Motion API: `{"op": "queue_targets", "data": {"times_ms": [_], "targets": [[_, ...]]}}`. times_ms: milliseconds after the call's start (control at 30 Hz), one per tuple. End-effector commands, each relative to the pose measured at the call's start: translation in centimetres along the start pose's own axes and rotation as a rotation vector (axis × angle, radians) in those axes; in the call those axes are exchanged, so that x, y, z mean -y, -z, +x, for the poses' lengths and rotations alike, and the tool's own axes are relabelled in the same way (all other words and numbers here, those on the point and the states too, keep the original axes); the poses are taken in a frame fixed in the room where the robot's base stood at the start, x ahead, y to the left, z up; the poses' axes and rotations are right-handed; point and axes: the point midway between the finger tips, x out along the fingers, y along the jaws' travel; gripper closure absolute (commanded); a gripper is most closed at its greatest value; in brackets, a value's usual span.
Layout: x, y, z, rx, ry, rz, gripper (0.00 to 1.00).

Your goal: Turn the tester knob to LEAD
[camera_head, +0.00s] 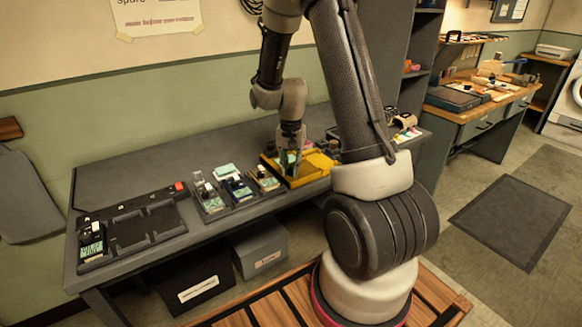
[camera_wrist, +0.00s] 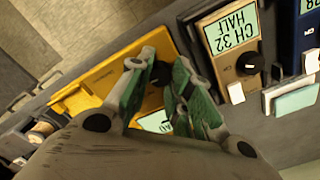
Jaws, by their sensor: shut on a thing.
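The yellow tester (camera_head: 317,163) stands on the grey bench, and it also shows in the wrist view (camera_wrist: 100,82). My gripper (camera_head: 290,158) reaches down onto it from above. In the wrist view my gripper (camera_wrist: 160,82) has its green-padded fingers closed around a small dark knob (camera_wrist: 160,73) on the tester. The fingers cover much of the knob, so I cannot see where it points. I cannot read a LEAD mark. Part of a pale green display (camera_wrist: 153,122) shows between the fingers.
A tan "CH 32 HALF" module (camera_wrist: 233,50) and a dark blue module (camera_wrist: 298,35) stand beside the tester. A black tray (camera_head: 147,228) lies at the bench's left. Bare bench (camera_head: 130,180) lies behind.

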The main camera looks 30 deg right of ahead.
Motion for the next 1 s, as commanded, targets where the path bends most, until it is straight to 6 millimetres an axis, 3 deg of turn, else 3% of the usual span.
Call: {"op": "queue_targets", "data": {"times_ms": [300,333,433,767,867,1000], "targets": [[0.0,0.0,0.0,-0.001,0.001,0.002,1.00],[0.0,0.1,0.0,-0.001,0.001,0.002,0.74],[0.0,0.0,0.0,-0.001,0.001,0.002,0.56],[0.0,0.0,-0.2,-0.001,0.001,0.001,0.56],[0.1,0.1,-1.1,-0.003,0.002,0.001,0.56],[0.1,0.1,-3.8,-0.005,0.004,0.001,0.56]]}}
